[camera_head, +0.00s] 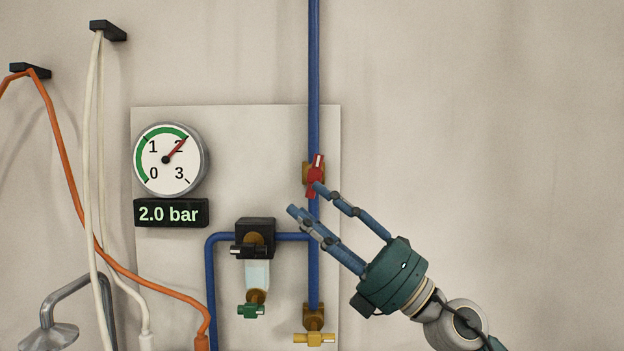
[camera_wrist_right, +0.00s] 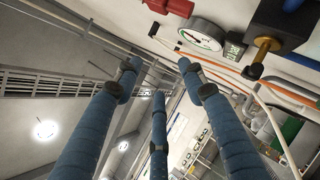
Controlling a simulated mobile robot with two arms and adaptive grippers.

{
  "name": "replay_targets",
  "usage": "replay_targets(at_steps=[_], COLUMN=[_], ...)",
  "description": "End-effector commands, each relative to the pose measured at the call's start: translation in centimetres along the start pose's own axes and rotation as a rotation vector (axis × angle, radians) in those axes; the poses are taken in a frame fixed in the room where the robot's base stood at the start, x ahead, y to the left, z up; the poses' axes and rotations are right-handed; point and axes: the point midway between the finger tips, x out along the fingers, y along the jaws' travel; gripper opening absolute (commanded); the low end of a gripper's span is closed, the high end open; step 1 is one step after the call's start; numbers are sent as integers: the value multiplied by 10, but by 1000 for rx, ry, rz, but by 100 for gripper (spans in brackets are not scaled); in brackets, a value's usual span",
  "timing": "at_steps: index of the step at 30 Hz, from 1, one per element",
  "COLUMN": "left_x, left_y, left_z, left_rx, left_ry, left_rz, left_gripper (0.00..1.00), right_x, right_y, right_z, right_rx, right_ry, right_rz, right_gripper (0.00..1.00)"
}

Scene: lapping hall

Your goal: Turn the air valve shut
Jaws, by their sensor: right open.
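A red valve handle (camera_head: 315,172) sits on a brass body on the vertical blue pipe (camera_head: 314,80). It stands nearly in line with the pipe, its top leaning slightly right. In the right wrist view the red handle (camera_wrist_right: 172,7) shows at the top edge. My right gripper (camera_head: 306,199) is open and empty, just below the handle. One fingertip overlaps the handle's lower end in the head view; I cannot tell whether it touches. Three spread fingers (camera_wrist_right: 155,85) show in the wrist view. My left gripper is not in view.
A round gauge (camera_head: 169,160) points near 2, above a display (camera_head: 171,213) reading 2.0 bar. A black unit (camera_head: 255,238), a green valve (camera_head: 251,311) and a yellow valve (camera_head: 314,339) are lower. Orange and white hoses hang left. The wall at right is bare.

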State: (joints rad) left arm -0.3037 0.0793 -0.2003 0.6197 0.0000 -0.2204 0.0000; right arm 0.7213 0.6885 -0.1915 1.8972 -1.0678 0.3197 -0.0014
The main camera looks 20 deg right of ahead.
Motion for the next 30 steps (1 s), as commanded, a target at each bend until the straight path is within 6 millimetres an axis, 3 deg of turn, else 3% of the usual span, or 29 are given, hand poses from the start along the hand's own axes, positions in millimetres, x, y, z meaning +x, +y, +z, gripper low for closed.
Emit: replay_targets(at_steps=[1,6,9,13,17,30], left_x=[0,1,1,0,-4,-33], left_y=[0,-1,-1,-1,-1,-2], left_z=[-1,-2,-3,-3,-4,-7], left_rx=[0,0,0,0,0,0], left_ry=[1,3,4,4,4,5], left_rz=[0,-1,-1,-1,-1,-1], left_gripper=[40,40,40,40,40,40], right_x=[10,4,-11,-25,-21,43], right_y=[16,19,16,14,10,-27], right_z=[11,47,76,97,99,77], right_rx=[-161,-542,-662,-727,-737,-733], right_ry=[102,361,434,477,489,488], right_rz=[-17,-196,-308,-395,-413,-408], right_gripper=[41,41,41,41,41,41])
